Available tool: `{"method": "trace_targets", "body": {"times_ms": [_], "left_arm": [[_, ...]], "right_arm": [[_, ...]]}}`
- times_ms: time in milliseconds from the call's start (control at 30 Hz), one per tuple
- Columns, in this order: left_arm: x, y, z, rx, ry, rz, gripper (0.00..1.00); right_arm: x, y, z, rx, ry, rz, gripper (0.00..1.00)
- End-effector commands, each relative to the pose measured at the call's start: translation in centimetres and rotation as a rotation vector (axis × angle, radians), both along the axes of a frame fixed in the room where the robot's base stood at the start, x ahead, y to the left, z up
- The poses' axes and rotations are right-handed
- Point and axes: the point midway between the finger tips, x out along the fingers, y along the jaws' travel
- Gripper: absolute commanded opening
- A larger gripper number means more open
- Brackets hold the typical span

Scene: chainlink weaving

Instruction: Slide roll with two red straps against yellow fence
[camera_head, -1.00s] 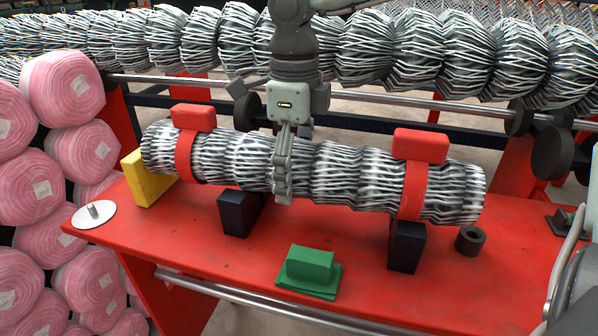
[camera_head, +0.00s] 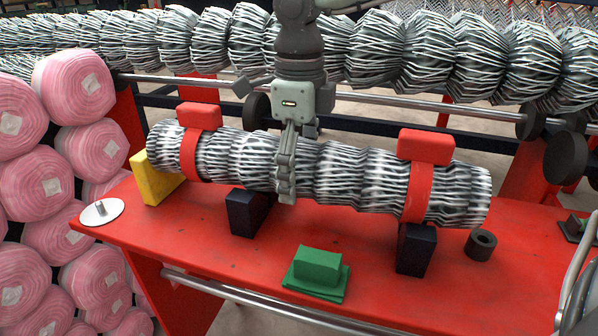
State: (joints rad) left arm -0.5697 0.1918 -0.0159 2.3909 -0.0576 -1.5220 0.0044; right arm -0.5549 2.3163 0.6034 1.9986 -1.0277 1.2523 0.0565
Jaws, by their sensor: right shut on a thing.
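The roll (camera_head: 345,176) of black-and-white chainlink lies lengthwise above the red table, with a red strap (camera_head: 190,152) near its left end and another red strap (camera_head: 417,192) near its right end. Each strap has a red block on top. The yellow fence (camera_head: 152,181) stands at the roll's left end, partly behind and below it; I cannot tell whether they touch. My right gripper (camera_head: 286,192) comes down from above, shut on the middle of the roll. Its far finger is hidden by the roll. My left gripper is not in view.
Two black supports (camera_head: 247,214) (camera_head: 416,250) stand under the roll on the red table (camera_head: 215,246). Pink rolls (camera_head: 40,190) are stacked at left.

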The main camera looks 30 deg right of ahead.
Motion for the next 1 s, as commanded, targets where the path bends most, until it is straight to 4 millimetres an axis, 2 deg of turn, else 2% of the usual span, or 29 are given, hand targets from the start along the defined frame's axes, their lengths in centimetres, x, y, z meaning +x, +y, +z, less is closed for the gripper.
{"method": "trace_targets", "body": {"times_ms": [400,433,533,833,1000], "left_arm": [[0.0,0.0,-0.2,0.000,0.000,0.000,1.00],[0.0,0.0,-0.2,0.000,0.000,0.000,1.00],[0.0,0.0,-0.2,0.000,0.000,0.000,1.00],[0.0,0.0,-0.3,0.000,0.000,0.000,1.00],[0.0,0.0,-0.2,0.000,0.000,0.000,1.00]], "right_arm": [[0.3,-0.2,0.3,-0.002,-0.011,-0.001,0.25],[0.3,-0.2,0.3,-0.002,-0.011,-0.001,0.89],[0.3,-0.2,0.3,-0.002,-0.010,-0.001,1.00],[-0.2,-0.2,-0.4,-0.004,0.009,-0.001,1.00],[0.0,-0.2,1.0,-0.004,0.000,-0.002,1.00]]}}
